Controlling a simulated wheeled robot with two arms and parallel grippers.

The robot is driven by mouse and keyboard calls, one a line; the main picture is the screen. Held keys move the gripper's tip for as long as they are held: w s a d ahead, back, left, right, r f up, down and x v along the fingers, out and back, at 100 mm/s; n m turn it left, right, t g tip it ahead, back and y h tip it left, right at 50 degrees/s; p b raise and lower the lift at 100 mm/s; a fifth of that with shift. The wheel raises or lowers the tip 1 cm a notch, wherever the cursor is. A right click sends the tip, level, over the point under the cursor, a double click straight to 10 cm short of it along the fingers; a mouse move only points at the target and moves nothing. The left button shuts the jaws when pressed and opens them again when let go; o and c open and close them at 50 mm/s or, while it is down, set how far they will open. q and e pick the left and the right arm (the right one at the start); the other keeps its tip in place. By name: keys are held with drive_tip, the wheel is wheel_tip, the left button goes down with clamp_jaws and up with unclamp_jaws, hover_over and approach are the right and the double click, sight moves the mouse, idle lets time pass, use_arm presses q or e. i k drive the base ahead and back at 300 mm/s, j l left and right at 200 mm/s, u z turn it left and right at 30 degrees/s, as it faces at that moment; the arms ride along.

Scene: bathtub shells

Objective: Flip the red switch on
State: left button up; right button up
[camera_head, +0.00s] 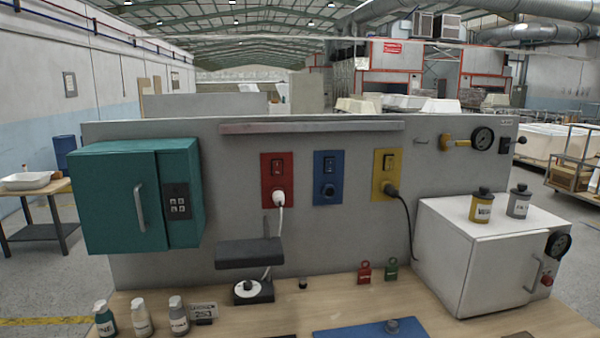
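A red switch plate (277,181) is on the grey upright panel, left of a blue plate and a yellow plate. A small dark rocker switch (277,166) with red in it sits in its upper part. A white plug with a white cord (280,205) is in its lower part. Whether the switch is on or off is too small to tell. Neither of my grippers is in view.
A blue plate (328,178) and a yellow plate (386,175) are beside it, the yellow with a black plug. A teal cabinet (118,205) stands left, a white box (470,245) right.

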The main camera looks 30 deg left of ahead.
sight(278, 164)
drive_tip(key=u, duration=0.95)
drive_tip(key=i+j+z, duration=0.1)
drive_tip(key=j, duration=0.25)
drive_tip(key=i+j+z, duration=0.15)
drive_tip(key=i+j, duration=0.15)
drive_tip(key=i+j+u, duration=0.1)
drive_tip(key=j+u, duration=0.15)
drive_tip(key=u, duration=0.2)
